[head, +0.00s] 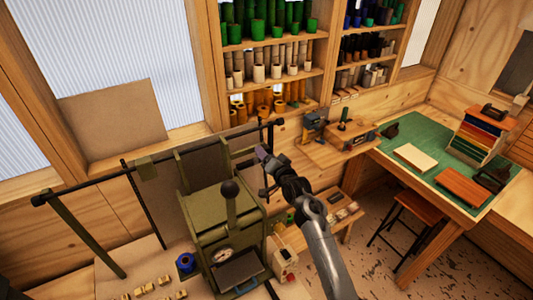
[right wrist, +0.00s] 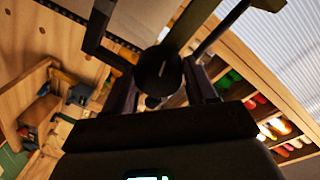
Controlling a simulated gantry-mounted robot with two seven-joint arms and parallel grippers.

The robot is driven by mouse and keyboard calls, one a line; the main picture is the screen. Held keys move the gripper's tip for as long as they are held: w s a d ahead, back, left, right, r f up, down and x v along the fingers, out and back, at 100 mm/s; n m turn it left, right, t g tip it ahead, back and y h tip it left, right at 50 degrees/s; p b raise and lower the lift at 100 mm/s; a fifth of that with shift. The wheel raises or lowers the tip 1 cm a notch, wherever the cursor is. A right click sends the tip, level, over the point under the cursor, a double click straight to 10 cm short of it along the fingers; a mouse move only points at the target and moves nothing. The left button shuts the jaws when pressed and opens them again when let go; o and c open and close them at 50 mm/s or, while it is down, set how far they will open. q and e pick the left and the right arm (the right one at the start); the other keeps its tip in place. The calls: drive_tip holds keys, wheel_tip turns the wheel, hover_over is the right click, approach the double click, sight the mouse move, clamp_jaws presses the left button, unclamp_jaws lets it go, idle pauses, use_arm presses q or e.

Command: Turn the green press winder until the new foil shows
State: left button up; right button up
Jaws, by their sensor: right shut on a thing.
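The green press (head: 215,205) stands in the middle of the head view, with a ball-topped lever and a round gauge on its front. Its winder (head: 270,130) is a dark crank at the right end of the long bar above the press. My right gripper (head: 263,156) is at the winder, to the right of the press. In the right wrist view, a round dark part of the winder (right wrist: 158,72) sits between my two fingers, and they are shut on it. The fingers partly hide the grip. I cannot make out which foil shows on the press. My left gripper is not in view.
A blue foil roll (head: 185,262) stands by the press's left front. Shelves (head: 275,45) of green, pale and orange rolls are behind. A green-topped bench (head: 430,150) is at the right, with a stool (head: 410,218) before it. Speckled floor lies between.

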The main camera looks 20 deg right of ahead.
drive_tip(key=m+y+p, duration=0.1)
drive_tip(key=m+p, duration=0.1)
drive_tip(key=m, duration=0.6)
drive_tip(key=shift+d+p, duration=0.1)
drive_tip(key=shift+p, duration=0.25)
drive_tip(key=shift+m, duration=0.4)
drive_tip(key=o, duration=1.1)
drive_tip(key=shift+c, duration=0.2)
